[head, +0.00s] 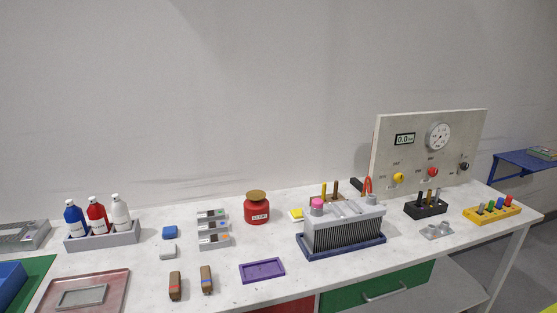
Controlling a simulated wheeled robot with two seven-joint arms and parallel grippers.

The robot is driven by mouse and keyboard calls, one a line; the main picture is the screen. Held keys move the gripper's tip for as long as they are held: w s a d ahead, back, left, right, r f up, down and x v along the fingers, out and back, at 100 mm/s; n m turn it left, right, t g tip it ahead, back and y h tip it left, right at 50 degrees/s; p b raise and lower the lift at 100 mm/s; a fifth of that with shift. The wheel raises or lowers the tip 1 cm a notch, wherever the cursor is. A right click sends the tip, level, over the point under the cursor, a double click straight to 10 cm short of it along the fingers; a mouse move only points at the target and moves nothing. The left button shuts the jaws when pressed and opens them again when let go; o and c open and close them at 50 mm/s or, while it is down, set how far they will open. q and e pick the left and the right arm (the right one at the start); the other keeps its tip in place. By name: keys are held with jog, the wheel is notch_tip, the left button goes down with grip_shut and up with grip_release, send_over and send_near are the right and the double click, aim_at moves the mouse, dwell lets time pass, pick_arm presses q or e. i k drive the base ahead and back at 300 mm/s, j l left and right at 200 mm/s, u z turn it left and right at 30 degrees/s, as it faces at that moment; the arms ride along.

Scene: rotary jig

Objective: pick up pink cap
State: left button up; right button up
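A small pink cap (317,202) sits on top of a short grey cylinder at the back left corner of a grey finned block (343,236). The block stands in a dark blue tray (314,257) on the white table. The cap's top and front side are visible and nothing covers it. Neither my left gripper nor my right gripper shows in the head view.
Yellow and brown rods (336,188) and a red hook (368,187) stand close behind the block. A red jar (257,208) is to its left and a purple frame (262,270) at its front left. A gauge panel (429,148) rises behind right. Bare table lies between jar and purple frame.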

aim_at(316, 203)
jog(key=l+u, duration=0.15)
jog(key=u, duration=0.45)
jog(key=l+u, duration=0.3)
jog(key=l, duration=0.2)
jog(key=k+l+u, duration=0.1)
jog(key=l+u, duration=0.15)
jog(key=l, duration=0.25)
jog(key=k+l+u, duration=0.1)
jog(key=l+u, duration=0.2)
jog(key=l, duration=0.2)
